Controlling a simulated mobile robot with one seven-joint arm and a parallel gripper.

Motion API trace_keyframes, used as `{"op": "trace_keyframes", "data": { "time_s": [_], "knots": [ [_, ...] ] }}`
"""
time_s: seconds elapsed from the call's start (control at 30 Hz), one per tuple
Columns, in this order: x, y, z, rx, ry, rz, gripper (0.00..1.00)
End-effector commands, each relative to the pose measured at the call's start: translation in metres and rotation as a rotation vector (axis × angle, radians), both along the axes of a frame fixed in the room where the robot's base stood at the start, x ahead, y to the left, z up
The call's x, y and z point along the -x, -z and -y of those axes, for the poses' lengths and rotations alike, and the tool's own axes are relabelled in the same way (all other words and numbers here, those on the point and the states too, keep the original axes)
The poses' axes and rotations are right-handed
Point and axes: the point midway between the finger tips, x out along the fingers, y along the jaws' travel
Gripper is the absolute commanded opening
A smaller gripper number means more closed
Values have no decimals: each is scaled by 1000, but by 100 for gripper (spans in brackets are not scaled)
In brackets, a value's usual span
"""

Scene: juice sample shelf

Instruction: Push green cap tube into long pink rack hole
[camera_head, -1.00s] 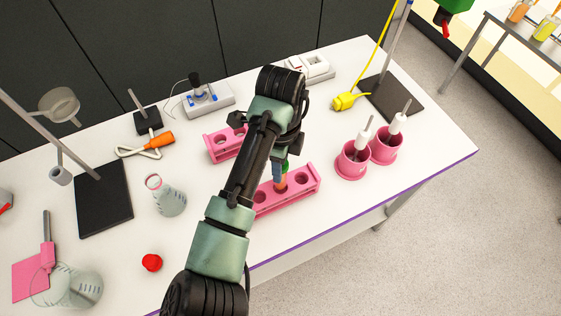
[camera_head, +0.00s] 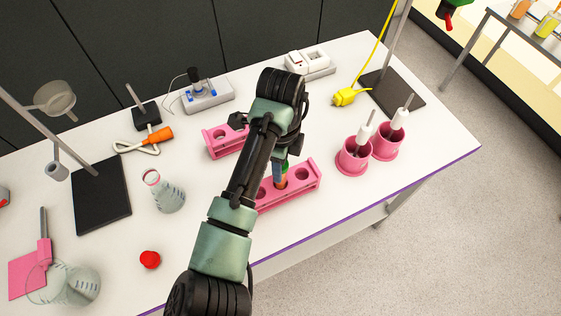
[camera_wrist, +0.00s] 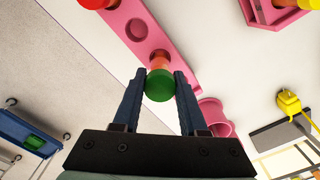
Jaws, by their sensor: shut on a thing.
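The green cap tube (camera_wrist: 159,85) sits between my gripper's fingers in the wrist view, its green cap toward the camera and an orange-red body beyond it. My gripper (camera_wrist: 160,80) is shut on it. The tube's lower part (camera_head: 281,181) stands at a hole of the long pink rack (camera_head: 310,185). The rack also shows in the wrist view (camera_wrist: 178,62), with an empty round hole (camera_wrist: 136,30) beside the tube. How deep the tube sits is hard to tell. My arm covers the rack's left part in the head view.
A shorter pink rack (camera_head: 222,143) stands behind my arm. Two pink cups (camera_head: 352,162) with white-handled tools stand to the right. A flask (camera_head: 166,192), a red cap (camera_head: 150,260) and a stand base (camera_head: 101,200) are on the left.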

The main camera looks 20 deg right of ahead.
Motion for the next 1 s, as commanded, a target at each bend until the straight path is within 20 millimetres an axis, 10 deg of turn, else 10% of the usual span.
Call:
{"op": "trace_keyframes", "data": {
  "time_s": [1.0],
  "knots": [
    [0,9,0,-1,1,-1,0]
  ]
}}
